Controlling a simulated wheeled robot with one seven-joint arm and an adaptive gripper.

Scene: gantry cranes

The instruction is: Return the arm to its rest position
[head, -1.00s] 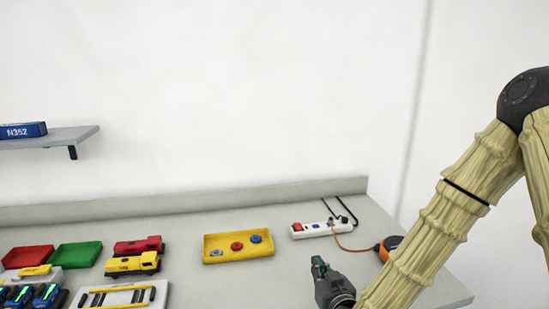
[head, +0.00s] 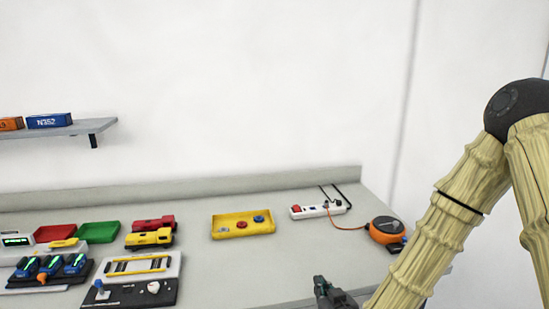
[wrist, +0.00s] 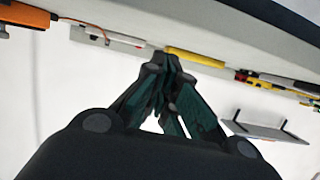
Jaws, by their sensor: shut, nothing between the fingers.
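My gripper (head: 324,289) is at the bottom of the head view, in front of the bench's front edge, with part of it cut off by the frame. My arm comes down to it from the right. In the wrist view my gripper (wrist: 165,70) shows its fingertips together, with nothing between them. It appears apart from the bench and everything on it.
The bench (head: 275,270) holds a yellow tray (head: 232,234), a power strip (head: 317,211), an orange reel (head: 385,231), red and yellow toy vehicles (head: 150,239) and a control panel (head: 135,294). A wall shelf (head: 85,129) carries containers. The bench's middle front is clear.

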